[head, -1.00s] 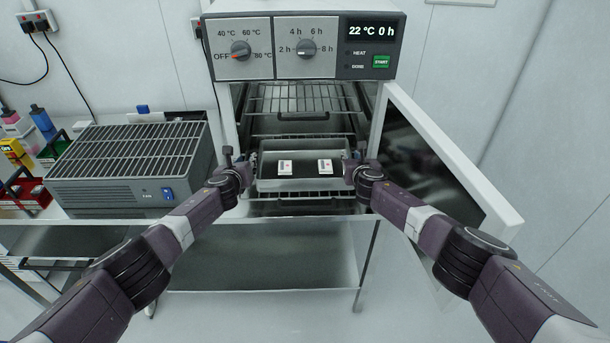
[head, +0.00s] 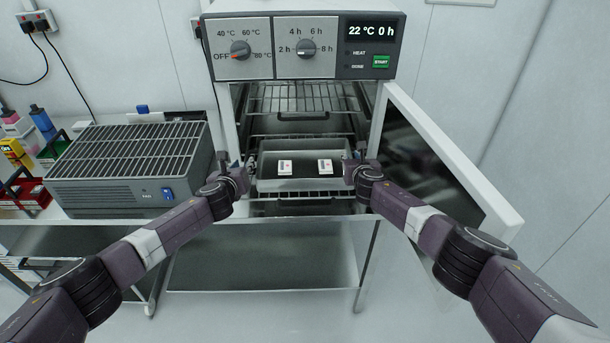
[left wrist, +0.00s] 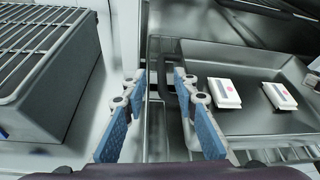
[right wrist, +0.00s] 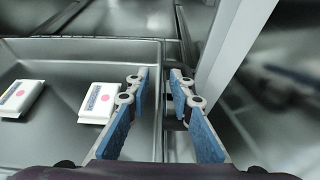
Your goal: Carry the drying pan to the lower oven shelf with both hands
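The drying pan (head: 300,184) is a shallow grey metal tray inside the oven, over the lower shelf (head: 312,195), and looks level. Two white cards with red dots lie in it: a left card (head: 285,167) and a right card (head: 325,166). My left gripper (head: 238,163) is at the pan's left side with its fingers apart. In the left wrist view, the pan's dark left handle (left wrist: 163,88) shows between the fingers. My right gripper (head: 358,160) is at the right side, its fingers (right wrist: 160,76) also apart near the right wall; the right handle is largely hidden.
The oven door (head: 440,165) stands open on the right, close to my right arm. An empty upper shelf (head: 300,98) is above the pan. A grey fan unit (head: 130,165) stands left of the oven, near my left arm. The control panel (head: 305,48) is on top.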

